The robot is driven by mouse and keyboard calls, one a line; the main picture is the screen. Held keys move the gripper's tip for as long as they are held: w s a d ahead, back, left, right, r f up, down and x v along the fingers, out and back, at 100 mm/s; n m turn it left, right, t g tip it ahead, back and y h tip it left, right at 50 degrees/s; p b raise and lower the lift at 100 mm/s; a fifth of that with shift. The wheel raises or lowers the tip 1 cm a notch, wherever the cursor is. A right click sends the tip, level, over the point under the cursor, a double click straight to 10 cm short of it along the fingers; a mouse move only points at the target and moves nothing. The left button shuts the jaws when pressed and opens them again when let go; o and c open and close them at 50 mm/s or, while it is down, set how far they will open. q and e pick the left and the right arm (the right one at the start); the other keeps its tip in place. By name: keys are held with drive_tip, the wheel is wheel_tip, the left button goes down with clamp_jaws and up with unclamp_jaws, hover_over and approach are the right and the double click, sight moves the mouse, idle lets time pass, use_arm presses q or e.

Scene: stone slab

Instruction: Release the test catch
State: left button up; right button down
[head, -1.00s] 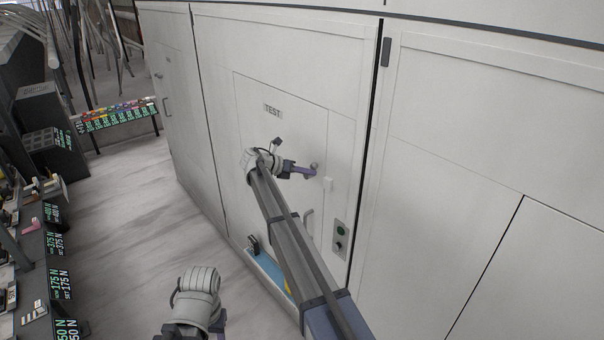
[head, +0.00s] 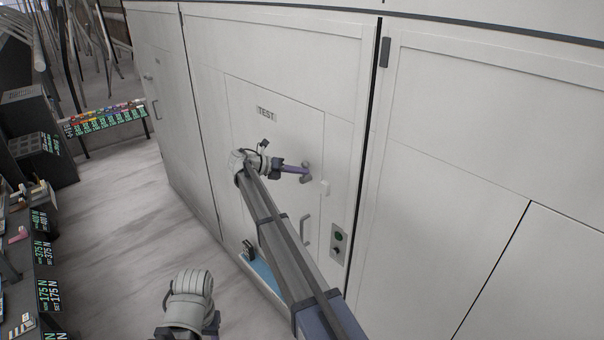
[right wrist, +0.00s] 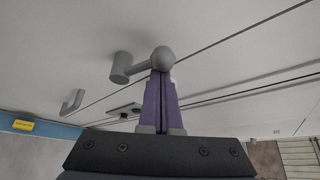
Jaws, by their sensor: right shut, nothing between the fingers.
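The white panel marked TEST (head: 266,114) is set in a tall white cabinet door. A grey catch (head: 306,181) stands out from it, right of and below the label. In the right wrist view the catch shows a round ball end (right wrist: 163,58), an arm and a thick cylinder (right wrist: 120,70) to its left. My right gripper (head: 303,170) is shut and empty. Its purple fingertips (right wrist: 160,76) are at the ball and appear to touch it; the exact contact is hidden. My left gripper (head: 213,324) is low in the head view, mostly hidden behind its wrist.
A white block (head: 325,187) sits right of the catch. Below are a bar handle (head: 305,231) and a grey plate with a green button (head: 339,242). Shelves with lit force labels (head: 48,293) line the left edge. The floor (head: 115,225) between is clear.

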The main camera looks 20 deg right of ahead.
drive_tip(key=shift+w+a+r, duration=0.1)
drive_tip(key=shift+w+a, duration=0.05)
drive_tip(key=shift+w, duration=0.2)
idle(0.6)
drive_tip(key=s+f+b, duration=0.3)
drive_tip(key=s, duration=0.1)
drive_tip(key=w+p+v, duration=0.1)
drive_tip(key=p+v, duration=0.2)
drive_tip(key=v, duration=0.7)
drive_tip(key=shift+w+p, duration=0.2)
drive_tip(key=shift+p, duration=0.15)
